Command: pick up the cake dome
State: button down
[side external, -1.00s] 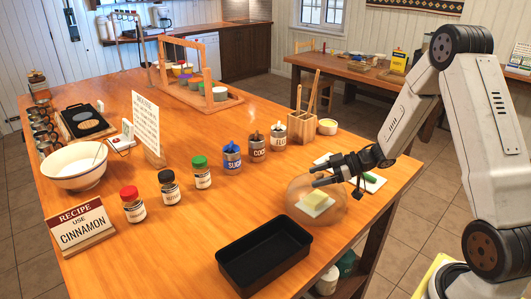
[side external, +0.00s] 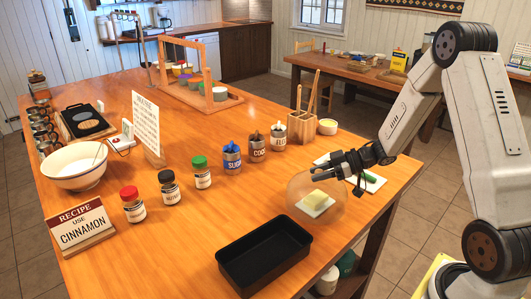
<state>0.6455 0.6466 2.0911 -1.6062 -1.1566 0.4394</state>
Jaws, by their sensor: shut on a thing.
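The cake dome (side external: 300,192) is a clear, faintly tinted cover near the right edge of the wooden counter. A pale yellow block (side external: 318,197) on a small white square plate (side external: 314,207) shows through it. My gripper (side external: 342,172) reaches in from the right and is shut at the top of the dome. The dome's knob is hidden by the fingers. I cannot tell whether the dome's lower edge is touching the counter.
A black loaf tin (side external: 262,255) stands in front of the dome. A white board with a green item (side external: 371,178) lies behind my gripper. A wooden utensil box (side external: 300,127) and several canisters (side external: 232,158) stand farther back. The counter left of the dome is clear.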

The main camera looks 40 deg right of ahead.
jog(key=shift+r, duration=0.4)
jog(key=s+a+r, duration=0.3)
jog(key=s+r, duration=0.8)
jog(key=s, duration=0.2)
jog(key=shift+s+r, duration=0.15)
jog(key=shift+s, duration=0.2)
